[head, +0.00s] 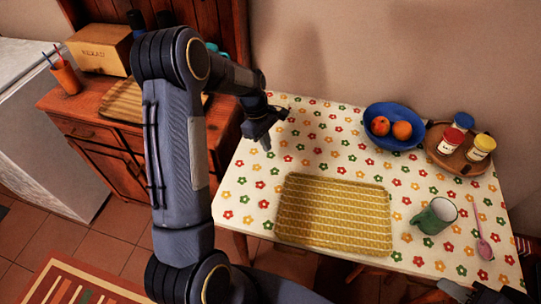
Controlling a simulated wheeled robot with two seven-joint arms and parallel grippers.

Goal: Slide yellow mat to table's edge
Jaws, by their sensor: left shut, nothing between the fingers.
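The yellow mat (333,214) lies flat on the table with the flowered cloth (232,205), near the table's front side. Its near edge runs close to the table's front edge. My left gripper (266,143) is shut and empty, above the table's back left part, behind the mat and apart from it.
A green mug (434,217) stands right of the mat, with a pink spoon (482,238) beyond it. A blue bowl (384,139) with oranges and a round wooden tray (440,160) with jars stand at the back. A wooden cabinet (85,135) stands left of the table.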

